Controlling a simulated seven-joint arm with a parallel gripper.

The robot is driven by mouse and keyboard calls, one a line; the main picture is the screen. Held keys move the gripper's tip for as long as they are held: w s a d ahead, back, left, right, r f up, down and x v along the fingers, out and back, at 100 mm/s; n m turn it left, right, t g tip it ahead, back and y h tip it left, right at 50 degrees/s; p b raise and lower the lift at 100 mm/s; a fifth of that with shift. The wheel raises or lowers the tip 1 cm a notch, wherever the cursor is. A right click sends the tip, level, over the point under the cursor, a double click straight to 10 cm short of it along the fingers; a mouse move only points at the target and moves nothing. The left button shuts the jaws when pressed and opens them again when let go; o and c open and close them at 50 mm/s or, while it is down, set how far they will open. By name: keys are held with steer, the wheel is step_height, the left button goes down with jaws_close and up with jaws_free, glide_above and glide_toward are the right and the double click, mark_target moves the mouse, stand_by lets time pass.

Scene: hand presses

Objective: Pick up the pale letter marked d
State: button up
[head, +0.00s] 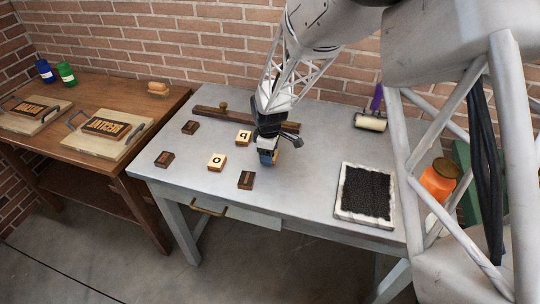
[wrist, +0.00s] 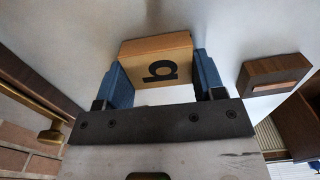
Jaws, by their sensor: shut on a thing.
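My gripper (head: 268,156) points down over the middle of the grey table in the head view. In the wrist view its two blue fingers are shut on a pale letter block (wrist: 158,52). Two other pale blocks lie to the left: one (head: 243,137) with a bowl-and-stem letter, one marked o (head: 216,161).
Dark blocks (head: 190,127), (head: 165,159), (head: 246,180) lie around the pale ones; a dark block (wrist: 272,74) is right of my gripper in the wrist view. A wooden bar (head: 222,115) lies behind. An ink tray (head: 342,215) and roller (head: 370,122) are right. The front middle is clear.

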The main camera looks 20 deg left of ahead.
steer(key=shift+r, duration=0.15)
steer(key=shift+r, duration=0.85)
steer(key=shift+s+d+r, duration=0.15)
steer(key=shift+s+r, duration=0.1)
steer(key=shift+r, duration=0.6)
steer(key=s+d, duration=0.2)
steer(key=s, duration=0.2)
steer(key=s+d+r, duration=0.1)
steer(key=s+d, duration=0.2)
steer(key=s, duration=0.1)
steer(key=s+d, duration=0.3)
steer(key=s, duration=0.2)
steer(key=shift+d+r, duration=0.1)
steer(key=shift+r, duration=0.05)
